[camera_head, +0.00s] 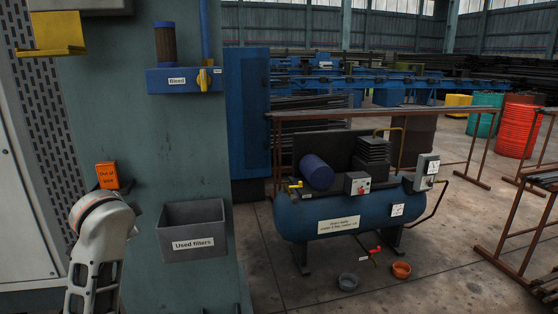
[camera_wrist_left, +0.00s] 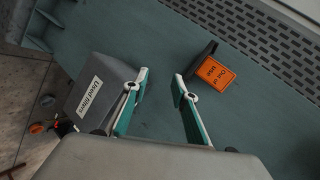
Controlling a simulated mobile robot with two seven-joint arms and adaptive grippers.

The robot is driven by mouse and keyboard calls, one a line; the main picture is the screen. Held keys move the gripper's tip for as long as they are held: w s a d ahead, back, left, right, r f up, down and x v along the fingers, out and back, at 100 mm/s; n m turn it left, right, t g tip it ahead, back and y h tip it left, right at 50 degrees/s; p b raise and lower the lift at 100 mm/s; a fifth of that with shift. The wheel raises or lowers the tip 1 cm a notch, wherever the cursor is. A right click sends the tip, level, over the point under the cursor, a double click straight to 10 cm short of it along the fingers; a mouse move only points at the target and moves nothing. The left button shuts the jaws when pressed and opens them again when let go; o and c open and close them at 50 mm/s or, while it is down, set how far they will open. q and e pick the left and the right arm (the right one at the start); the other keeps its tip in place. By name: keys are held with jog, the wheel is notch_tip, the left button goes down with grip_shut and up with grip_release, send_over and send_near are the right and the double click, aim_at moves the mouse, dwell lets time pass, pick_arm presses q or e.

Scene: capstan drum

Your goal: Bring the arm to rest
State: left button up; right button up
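My left arm (camera_head: 100,235) is white and grey and stands upright at the lower left of the head view, in front of the green panel. Its fingertips cannot be made out there. In the left wrist view my left gripper (camera_wrist_left: 160,76) is open, with two teal-padded fingers apart and nothing between them. My right gripper is not in view.
A blue "Bleed" block (camera_head: 178,80) with a yellow valve is above. A blue compressor tank (camera_head: 345,212) stands on the floor to the right.

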pick_arm(q)
jog(key=s+f+n+g, duration=0.1)
jog(key=s+f, duration=0.6)
jog(key=f, duration=0.2)
jog(key=s+f+g, duration=0.1)
jog(key=s+f, duration=0.6)
jog(key=f, duration=0.3)
jog(key=s+d+f+g, duration=0.1)
jog(key=s+f, duration=0.4)
jog(key=s, duration=0.5)
jog(key=s+d+f+g, duration=0.1)
jog(key=s+f, duration=0.4)
jog(key=s, duration=0.6)
jog(key=w+d+f+n+t+h, duration=0.1)
jog(key=d+f+t+h, duration=0.1)
jog(key=d+f+h, duration=0.2)
jog(key=w+d+f+n+t+h, duration=0.1)
jog(key=d+f+h, duration=0.3)
jog(key=d+f, duration=0.5)
jog(key=d+n+t, duration=0.1)
jog(key=d, duration=0.2)
jog(key=shift+w+d+n, duration=0.2)
jog(key=shift+w+n, duration=0.1)
jog(key=shift+w, duration=0.1)
